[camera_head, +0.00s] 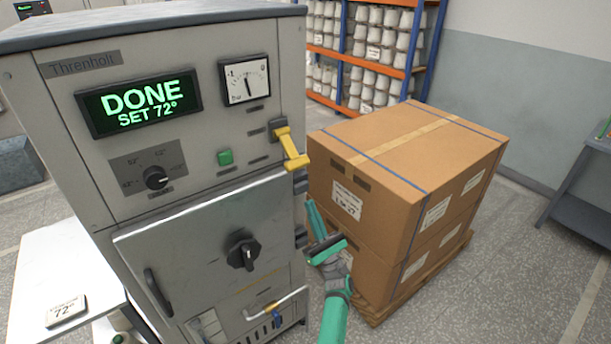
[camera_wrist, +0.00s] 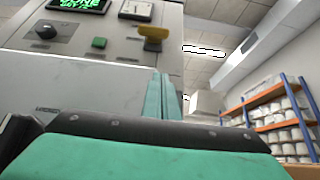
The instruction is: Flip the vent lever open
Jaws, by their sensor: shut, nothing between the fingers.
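The yellow vent lever (camera_head: 291,148) sits on the right side of the grey cabinet's front panel (camera_head: 200,110), beside the gauge and green button. Its handle slants down and to the right. The lever also shows in the wrist view (camera_wrist: 153,35), above the fingers. My gripper (camera_head: 312,212) is green, below the lever in the head view, apart from it. In the wrist view its two fingers (camera_wrist: 163,92) are together with nothing between them.
The display reads DONE, SET 72° (camera_head: 140,102). The cabinet door (camera_head: 215,245) has a black knob and appears shut. Stacked cardboard boxes (camera_head: 405,165) on a pallet stand close to the cabinet's right. A white table (camera_head: 60,265) is at left; shelves (camera_head: 370,55) stand behind.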

